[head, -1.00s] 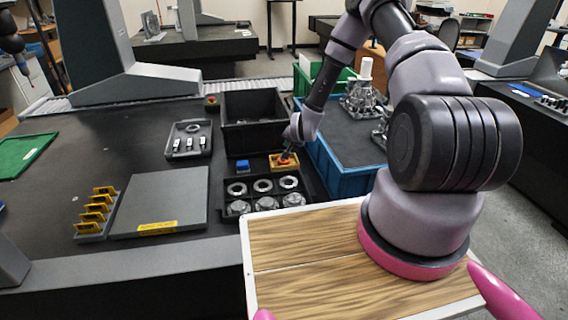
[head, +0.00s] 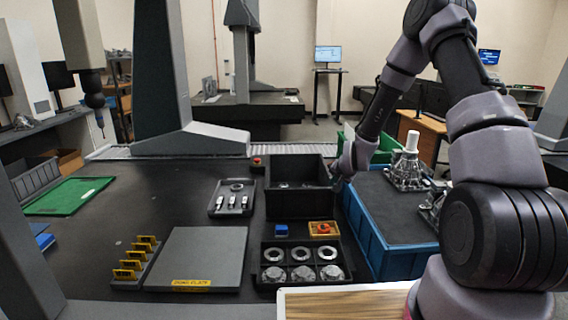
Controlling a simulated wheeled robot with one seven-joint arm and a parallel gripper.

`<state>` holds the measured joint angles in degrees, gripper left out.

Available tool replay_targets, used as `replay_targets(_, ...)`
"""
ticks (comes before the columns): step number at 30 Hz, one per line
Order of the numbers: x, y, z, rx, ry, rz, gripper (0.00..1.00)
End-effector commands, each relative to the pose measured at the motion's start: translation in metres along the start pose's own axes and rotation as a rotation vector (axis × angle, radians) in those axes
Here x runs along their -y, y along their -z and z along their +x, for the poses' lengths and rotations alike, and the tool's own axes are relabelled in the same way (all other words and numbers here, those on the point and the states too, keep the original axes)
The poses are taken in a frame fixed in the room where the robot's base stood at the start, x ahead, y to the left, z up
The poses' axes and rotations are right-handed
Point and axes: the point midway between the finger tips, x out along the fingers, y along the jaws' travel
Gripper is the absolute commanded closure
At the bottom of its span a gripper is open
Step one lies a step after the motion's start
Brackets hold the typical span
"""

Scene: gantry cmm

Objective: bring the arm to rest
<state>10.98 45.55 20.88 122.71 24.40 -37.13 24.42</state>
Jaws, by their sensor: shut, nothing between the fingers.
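My gripper (head: 336,178) is at the end of my arm, which reaches in from the right and bends down.
A black tray of metal rings (head: 302,263) and a blue block (head: 281,230) lie near the bin. A grey plate (head: 197,258) and yellow-tagged rack (head: 135,262) are to the left. Metal castings (head: 407,172) stand in the blue crate.

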Motion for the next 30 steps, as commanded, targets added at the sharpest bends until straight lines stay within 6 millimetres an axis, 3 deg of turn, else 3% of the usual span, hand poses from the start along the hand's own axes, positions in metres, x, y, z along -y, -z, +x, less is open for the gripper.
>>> replay_targets(1,0.01,0.015,-0.02,-0.003,0.002,-0.021,1.0)
replay_targets(6,0.031,0.046,-0.083,0.018,-0.009,-0.082,1.0)
replay_targets(15,0.053,0.076,-0.207,0.048,-0.037,-0.157,1.0)
replay_targets(22,0.056,0.076,-0.306,0.07,-0.052,-0.188,1.0)
replay_targets(30,0.044,0.05,-0.417,0.103,-0.05,-0.195,1.0)
